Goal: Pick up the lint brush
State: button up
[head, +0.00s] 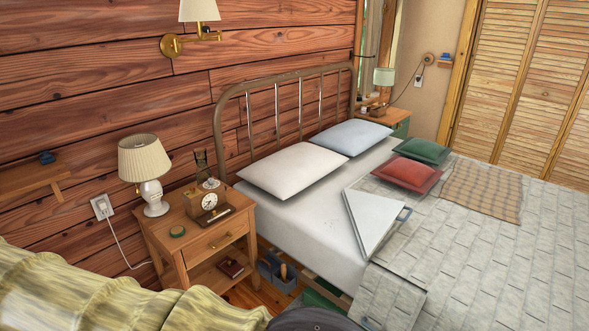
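I cannot pick out the lint brush for certain. A dark, flat, elongated thing (214,217) lies on the front of the wooden nightstand (157,236), before the clock; it is too small to identify. A tan, handle-like piece (283,271) stands up in a grey caddy (268,275) on the floor between the nightstand and the bed; what it belongs to is hidden. My gripper is not in view. A dark rounded shape at the bottom edge looks like part of me.
The nightstand holds a white lamp (147,170), a clock (209,201) and a green round item (177,231), with a dark red book (231,267) on its lower shelf. The bed (480,260) fills the right. A yellow-green striped cloth (90,295) covers the lower left. Little floor shows.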

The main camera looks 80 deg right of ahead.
aim_at(284, 275)
jog(key=z, duration=0.9)
jog(key=i, duration=0.85)
jog(key=z, duration=0.95)
